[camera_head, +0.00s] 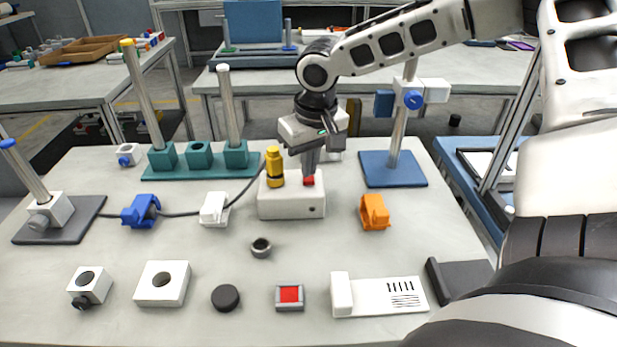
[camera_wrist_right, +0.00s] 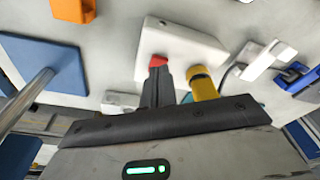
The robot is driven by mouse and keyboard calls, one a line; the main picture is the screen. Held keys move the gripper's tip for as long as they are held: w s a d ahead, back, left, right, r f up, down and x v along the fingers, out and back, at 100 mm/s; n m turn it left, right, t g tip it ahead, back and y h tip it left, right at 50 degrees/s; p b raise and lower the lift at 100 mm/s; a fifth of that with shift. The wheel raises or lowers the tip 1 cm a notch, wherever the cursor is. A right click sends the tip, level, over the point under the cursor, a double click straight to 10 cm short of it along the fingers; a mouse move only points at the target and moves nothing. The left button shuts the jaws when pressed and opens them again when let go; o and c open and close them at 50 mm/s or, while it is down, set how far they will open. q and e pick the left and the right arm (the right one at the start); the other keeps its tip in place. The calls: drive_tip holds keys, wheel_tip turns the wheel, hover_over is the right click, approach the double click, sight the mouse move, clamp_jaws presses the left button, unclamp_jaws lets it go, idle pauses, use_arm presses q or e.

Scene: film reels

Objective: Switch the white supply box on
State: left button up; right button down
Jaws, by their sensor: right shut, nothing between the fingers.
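The white supply box (camera_head: 291,205) stands on the table's middle, with a yellow plug (camera_head: 274,166) upright in its left part and a red switch (camera_head: 309,180) on its top right. My right gripper (camera_head: 309,174) is shut and empty, pointing down with its fingertips at the red switch. In the right wrist view the shut fingers (camera_wrist_right: 157,72) meet the edge of the red switch (camera_wrist_right: 157,61) on the white box (camera_wrist_right: 185,45), beside the yellow plug (camera_wrist_right: 201,82). The fingers partly hide the switch, so I cannot tell its position. My left gripper is not in view.
A black cable (camera_head: 180,214) runs left from the plug through a white clip (camera_head: 214,209) and a blue clip (camera_head: 140,210). An orange clip (camera_head: 374,212) stands to the right. A teal base (camera_head: 184,173) with posts and a blue stand (camera_head: 393,169) are behind.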

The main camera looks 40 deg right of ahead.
drive_tip(key=shift+f, duration=0.35)
